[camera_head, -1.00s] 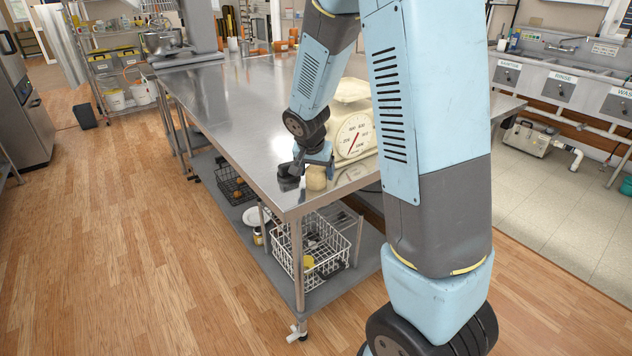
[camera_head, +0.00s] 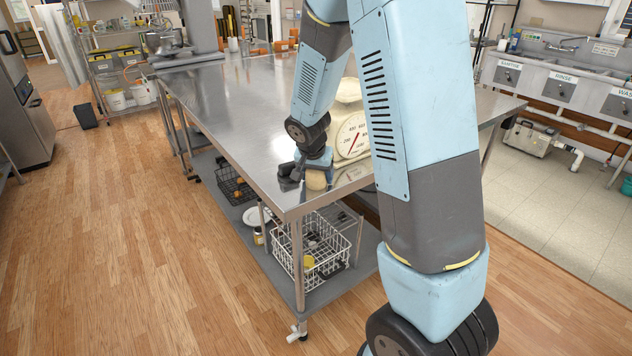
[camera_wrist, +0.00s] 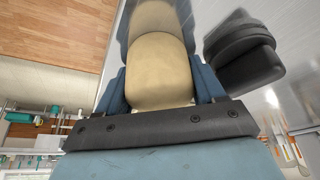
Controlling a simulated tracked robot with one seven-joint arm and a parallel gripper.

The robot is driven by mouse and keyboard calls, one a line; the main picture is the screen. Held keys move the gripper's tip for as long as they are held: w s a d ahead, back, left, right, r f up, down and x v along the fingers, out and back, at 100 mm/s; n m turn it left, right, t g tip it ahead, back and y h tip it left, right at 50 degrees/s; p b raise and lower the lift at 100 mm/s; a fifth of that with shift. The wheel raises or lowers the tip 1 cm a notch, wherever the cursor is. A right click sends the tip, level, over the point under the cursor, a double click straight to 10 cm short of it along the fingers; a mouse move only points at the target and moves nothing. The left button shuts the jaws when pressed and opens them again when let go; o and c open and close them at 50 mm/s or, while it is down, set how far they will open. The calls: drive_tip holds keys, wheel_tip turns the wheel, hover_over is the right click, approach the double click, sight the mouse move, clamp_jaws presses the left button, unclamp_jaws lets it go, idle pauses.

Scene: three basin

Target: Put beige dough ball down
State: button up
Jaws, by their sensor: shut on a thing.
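The beige dough ball (camera_wrist: 160,72) sits between the fingers of my gripper (camera_wrist: 160,88) in the wrist view. My gripper is shut on it. In the head view the dough ball (camera_head: 316,180) shows at the near end of the steel table (camera_head: 235,110), beneath my gripper (camera_head: 312,172). It is at or just above the tabletop; I cannot tell whether it touches. A reflection of the ball shows next to it in the wrist view. A dark round object (camera_wrist: 243,50) is beside my gripper, and its identity is unclear.
A cream dial scale (camera_head: 351,132) stands on the table just behind my gripper, partly hidden by my arm. A white wire basket (camera_head: 312,250) is on the lower shelf. Sinks (camera_head: 560,75) line the right wall.

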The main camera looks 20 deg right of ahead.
drive_tip(key=shift+r, duration=0.15)
drive_tip(key=shift+r, duration=0.25)
wheel_tip(320, 180, up, 2)
drive_tip(key=shift+r, duration=0.25)
drive_tip(key=s+d+r, duration=0.1)
drive_tip(key=s+r, duration=0.2)
drive_tip(key=s, duration=0.1)
drive_tip(key=s+d+r, duration=0.2)
drive_tip(key=s+r, duration=0.1)
drive_tip(key=s, duration=0.2)
drive_tip(key=s+d+r, duration=0.1)
drive_tip(key=s+r, duration=0.2)
drive_tip(key=s, duration=0.1)
drive_tip(key=shift+s+d+r, duration=0.15)
drive_tip(key=shift+s+r, duration=0.1)
drive_tip(key=shift+r, duration=0.1)
